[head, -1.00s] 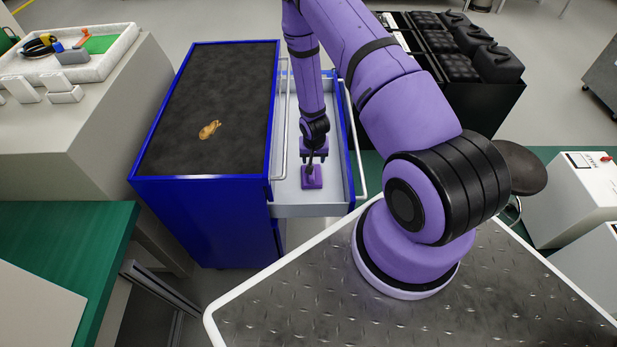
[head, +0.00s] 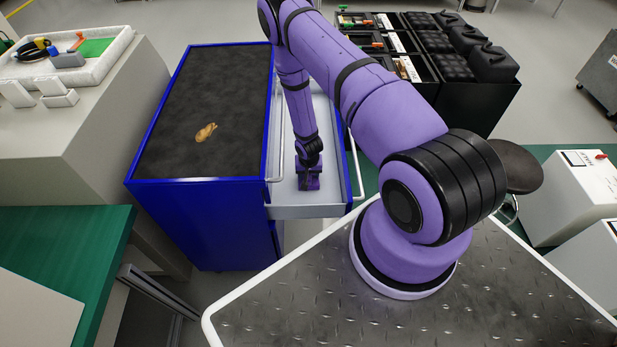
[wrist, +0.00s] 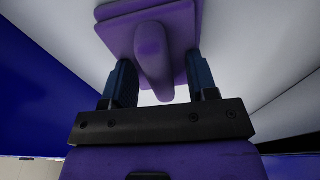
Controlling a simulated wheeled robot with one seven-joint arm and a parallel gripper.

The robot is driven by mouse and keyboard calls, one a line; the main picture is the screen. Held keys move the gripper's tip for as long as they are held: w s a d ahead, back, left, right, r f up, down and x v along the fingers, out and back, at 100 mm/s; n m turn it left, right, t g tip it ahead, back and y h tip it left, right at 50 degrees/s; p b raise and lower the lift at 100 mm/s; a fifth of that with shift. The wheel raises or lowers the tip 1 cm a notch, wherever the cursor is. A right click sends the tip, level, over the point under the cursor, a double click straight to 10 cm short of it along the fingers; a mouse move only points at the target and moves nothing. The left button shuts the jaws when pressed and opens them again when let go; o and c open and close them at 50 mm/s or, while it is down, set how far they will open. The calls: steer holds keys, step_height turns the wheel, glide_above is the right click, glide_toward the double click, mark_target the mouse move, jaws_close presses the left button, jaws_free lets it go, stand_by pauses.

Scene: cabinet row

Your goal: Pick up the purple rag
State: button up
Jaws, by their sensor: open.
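The purple rag (head: 309,185) lies in the open grey drawer (head: 295,211) of the blue cabinet (head: 205,215). In the wrist view the rag (wrist: 152,50) is a flat, layered square with a rounded peak standing up from its middle. My gripper (head: 308,170) is down in the drawer, right over the rag, and hides part of it in the head view. In the wrist view my gripper (wrist: 160,72) is open, with one dark blue finger on each side of the peak. A gap shows between the peak and each finger.
Drawer walls and a front handle rail (head: 357,170) surround the gripper closely. A small tan object (head: 206,132) lies on the cabinet's black top. Black bins (head: 465,65) stand behind my arm. A white tray (head: 85,75) with tools sits at left.

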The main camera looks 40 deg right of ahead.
jaws_close()
steer(key=shift+r, duration=0.1)
step_height(320, 180, up, 10)
steer(key=shift+f, duration=0.1)
stand_by(0.7)
steer(key=c, duration=0.6)
jaws_free()
steer(key=c, duration=0.3)
